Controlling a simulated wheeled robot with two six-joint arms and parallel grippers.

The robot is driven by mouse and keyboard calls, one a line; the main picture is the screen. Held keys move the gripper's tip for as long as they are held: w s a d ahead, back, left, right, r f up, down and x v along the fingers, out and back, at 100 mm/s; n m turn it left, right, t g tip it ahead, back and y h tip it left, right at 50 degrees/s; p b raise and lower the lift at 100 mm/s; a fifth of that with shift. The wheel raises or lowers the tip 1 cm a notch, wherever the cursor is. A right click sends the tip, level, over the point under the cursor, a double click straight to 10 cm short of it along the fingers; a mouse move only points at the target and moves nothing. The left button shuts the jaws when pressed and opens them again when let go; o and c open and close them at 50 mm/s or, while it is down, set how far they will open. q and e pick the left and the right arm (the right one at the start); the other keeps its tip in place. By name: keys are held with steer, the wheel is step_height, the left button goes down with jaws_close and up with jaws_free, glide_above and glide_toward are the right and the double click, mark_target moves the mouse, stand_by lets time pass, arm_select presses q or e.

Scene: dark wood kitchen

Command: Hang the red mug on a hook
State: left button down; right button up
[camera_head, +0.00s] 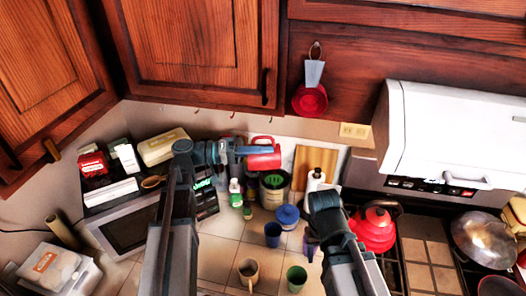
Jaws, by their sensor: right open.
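The red mug (263,161) is at the end of my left gripper (258,150), in front of the back wall. One finger lies across the mug, and the gripper looks shut on it; the far finger is hidden. The mug's handle side faces up. Small hooks (232,115) hang in a row under the wall cabinet, above the mug and apart from it. My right gripper (325,202) is open over the counter, left of the red kettle; its fingertips are hard to make out.
Below stand a beige mug (248,272), a green cup (296,278) and a blue cup (273,234). Bottles (235,196) and a utensil pot (274,188) stand behind. The red kettle (374,229) is on the stove. A microwave (128,230) fills the left corner.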

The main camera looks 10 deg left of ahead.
arm_select(q)
steer(key=shift+w, duration=0.3)
steer(key=shift+s+r, duration=0.1)
arm_select(e)
steer(key=shift+w, duration=0.25)
steer(key=shift+r, duration=0.1)
arm_select(q)
steer(key=shift+w, duration=0.35)
steer(key=w+f+b, duration=0.1)
steer(key=w, duration=0.9)
steer(key=shift+w, duration=0.15)
arm_select(e)
steer(key=shift+f, duration=0.65)
arm_select(q)
steer(key=shift+f, duration=0.1)
